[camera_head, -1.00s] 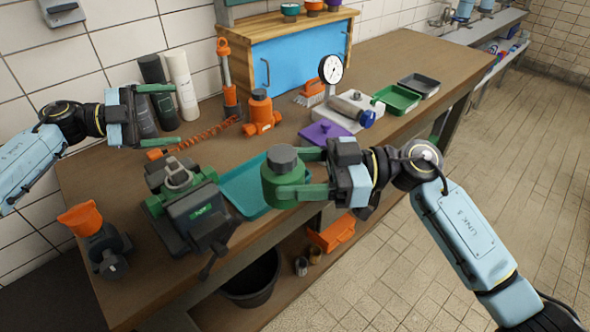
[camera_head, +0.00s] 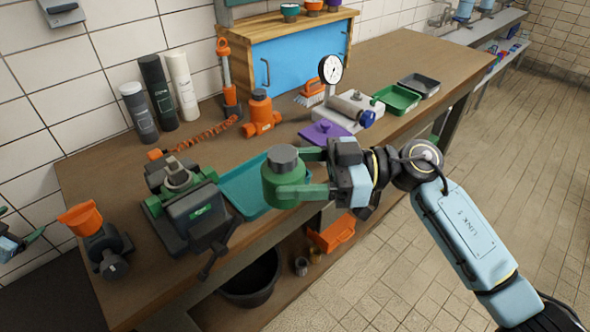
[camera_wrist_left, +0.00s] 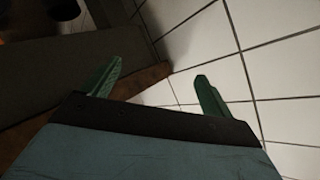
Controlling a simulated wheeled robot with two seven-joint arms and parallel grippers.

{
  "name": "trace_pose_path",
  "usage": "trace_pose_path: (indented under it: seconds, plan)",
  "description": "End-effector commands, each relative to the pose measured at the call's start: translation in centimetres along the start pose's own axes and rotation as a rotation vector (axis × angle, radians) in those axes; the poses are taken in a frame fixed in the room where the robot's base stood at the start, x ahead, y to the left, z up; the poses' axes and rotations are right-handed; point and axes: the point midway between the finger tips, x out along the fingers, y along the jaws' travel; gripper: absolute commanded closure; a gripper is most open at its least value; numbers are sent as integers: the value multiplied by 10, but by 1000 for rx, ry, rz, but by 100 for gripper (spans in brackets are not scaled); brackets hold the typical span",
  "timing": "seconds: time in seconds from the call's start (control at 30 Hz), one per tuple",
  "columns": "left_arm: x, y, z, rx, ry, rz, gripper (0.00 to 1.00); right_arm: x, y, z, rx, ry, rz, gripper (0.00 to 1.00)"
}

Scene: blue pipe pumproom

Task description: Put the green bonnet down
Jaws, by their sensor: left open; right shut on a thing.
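The green bonnet (camera_head: 283,178), a green round body with a grey top, is held in my right gripper (camera_head: 300,178). One green finger shows along its near side. It hangs upright over the near edge of the teal tray (camera_head: 245,184), and I cannot tell how high. My left gripper (camera_head: 22,238) is at the far left edge, mostly out of the picture, away from the bonnet. In the left wrist view its two green fingers (camera_wrist_left: 158,82) are apart with nothing between them.
A dark vise (camera_head: 190,205) stands left of the tray. An orange-topped fitting (camera_head: 92,235) is at the near left corner of the workbench (camera_head: 385,60). A purple lid (camera_head: 325,133) and orange valve (camera_head: 261,113) lie behind. A black bucket (camera_head: 250,280) sits below.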

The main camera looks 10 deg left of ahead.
Motion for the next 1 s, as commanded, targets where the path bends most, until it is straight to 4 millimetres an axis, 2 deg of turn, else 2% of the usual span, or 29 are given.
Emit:
trace_pose_path:
  seconds: [0.03, 0.27, 0.3, 0.47, 0.6, 0.73, 0.8, 0.87, 1.0]
  plan:
    - [-5, 15, 28, -9, -70, -11, 14, 0, 0, 0, 0, 1, 0, 65]
    - [-42, 68, 136, -14, -375, -56, 14, 0, 0, 0, 0, 1, 0, 65]
    - [-52, 78, 154, -13, -429, -59, 14, 0, 0, 0, 0, 1, 0, 65]
    - [-98, 115, 218, -6, -639, -63, 14, 0, 0, 0, 0, 1, 0, 65]
    - [-146, 148, 268, 4, -821, -54, 14, 0, 0, 0, 0, 1, 0, 65]
    - [-196, 184, 306, 13, -982, -29, 14, 0, 0, 0, 0, 1, 0, 65]
    - [-220, 210, 321, 12, -1052, -1, 14, 0, 0, 0, 0, 1, 0, 65]
    - [-232, 240, 327, 5, -1086, 37, 14, 0, 0, 0, 0, 1, 0, 65]
    - [-236, 318, 321, -25, -1072, 142, 14, 0, 0, 0, 0, 1, 0, 65]
